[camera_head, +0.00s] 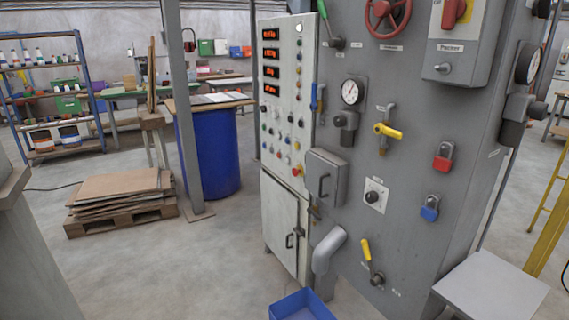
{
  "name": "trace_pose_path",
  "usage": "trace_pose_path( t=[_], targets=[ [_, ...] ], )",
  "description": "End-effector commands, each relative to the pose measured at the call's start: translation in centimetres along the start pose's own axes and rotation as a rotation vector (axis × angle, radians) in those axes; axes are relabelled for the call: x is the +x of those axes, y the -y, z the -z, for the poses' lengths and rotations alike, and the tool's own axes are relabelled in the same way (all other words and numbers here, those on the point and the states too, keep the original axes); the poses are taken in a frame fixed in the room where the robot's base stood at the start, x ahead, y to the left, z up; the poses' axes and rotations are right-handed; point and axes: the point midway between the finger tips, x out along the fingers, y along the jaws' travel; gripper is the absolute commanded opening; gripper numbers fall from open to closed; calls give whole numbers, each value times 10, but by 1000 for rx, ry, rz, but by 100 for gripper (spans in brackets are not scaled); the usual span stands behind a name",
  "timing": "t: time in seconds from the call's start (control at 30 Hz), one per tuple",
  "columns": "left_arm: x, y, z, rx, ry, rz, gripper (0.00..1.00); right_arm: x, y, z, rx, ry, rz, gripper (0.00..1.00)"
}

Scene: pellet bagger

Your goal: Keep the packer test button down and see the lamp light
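A light-grey control panel (290,60) stands in the middle, left of the large grey machine front (350,140). It carries red digital displays (271,53) and rows of small coloured buttons and lamps (283,140). A pale, bright round fitting (299,27) sits near its top right. The labels are too small to read, so I cannot tell which one is the packer test button or its lamp. A grey box labelled "Packer" (440,70) with a red switch handle (453,14) is at the upper right. Neither gripper is in view.
Yellow-handled valves (388,131), a red padlock (443,157), a blue padlock (429,208) and a grey pipe elbow (328,246) stick out from the machine. A blue bin (300,306) is below. A post (181,100), blue drum (214,150) and pallet (122,215) stand left. Floor between is clear.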

Motion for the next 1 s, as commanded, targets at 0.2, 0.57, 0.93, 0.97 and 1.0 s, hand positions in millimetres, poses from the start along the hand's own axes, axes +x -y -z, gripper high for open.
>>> trace_pose_path(
  t=[0.2, 0.57, 0.93, 0.97, 1.0],
  targets=[
    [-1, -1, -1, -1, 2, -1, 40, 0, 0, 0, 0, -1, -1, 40],
    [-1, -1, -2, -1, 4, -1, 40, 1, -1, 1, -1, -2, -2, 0],
    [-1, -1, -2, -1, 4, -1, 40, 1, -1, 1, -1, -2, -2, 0],
    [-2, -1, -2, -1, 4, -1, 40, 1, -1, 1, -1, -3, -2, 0],
    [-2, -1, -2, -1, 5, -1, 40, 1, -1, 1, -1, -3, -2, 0]
  ],
)
